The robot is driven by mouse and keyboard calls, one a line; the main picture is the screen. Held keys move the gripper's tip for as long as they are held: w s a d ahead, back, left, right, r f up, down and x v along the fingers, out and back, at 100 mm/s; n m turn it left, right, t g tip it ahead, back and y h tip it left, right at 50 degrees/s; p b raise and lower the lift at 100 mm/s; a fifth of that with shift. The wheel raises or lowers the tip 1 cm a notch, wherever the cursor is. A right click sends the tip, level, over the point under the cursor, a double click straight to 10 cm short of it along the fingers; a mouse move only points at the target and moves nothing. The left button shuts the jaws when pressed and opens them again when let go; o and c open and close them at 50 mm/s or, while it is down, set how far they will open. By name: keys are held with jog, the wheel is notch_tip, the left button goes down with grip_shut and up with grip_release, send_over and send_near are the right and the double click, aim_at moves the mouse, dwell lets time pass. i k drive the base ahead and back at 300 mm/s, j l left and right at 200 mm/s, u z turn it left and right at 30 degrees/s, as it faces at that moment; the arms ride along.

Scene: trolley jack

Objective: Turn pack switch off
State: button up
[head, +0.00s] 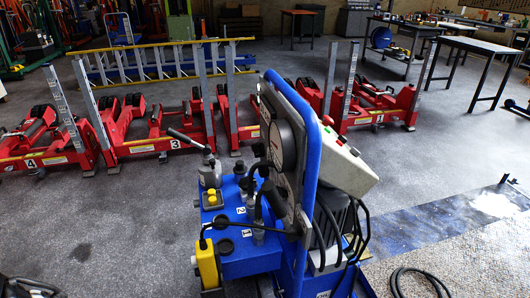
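The blue hydraulic pack (250,262) stands upright in the middle foreground. A pale grey control box (346,172) is mounted on the right side of its blue frame (312,150). Small controls, one reddish (340,141) and one dark (354,152), sit on top of the box. They are too small to tell which is the switch or how it is set. Round gauges (283,145) and a yellow hand pendant (207,263) are on the pack's left side. I cannot make out my gripper in this view.
Red trolley jacks (165,145) stand in a row behind the pack, with a yellow ladder (160,62) beyond. A black hose (420,272) lies at the lower right. An unidentified dark shape (25,289) shows at the lower left corner. The grey floor left of the pack is clear.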

aim_at(258, 151)
jog(key=j+z, duration=0.15)
jog(key=i+j+u, duration=0.2)
jog(key=u, duration=0.3)
jog(key=i+u, duration=0.45)
jog(key=k, duration=0.1)
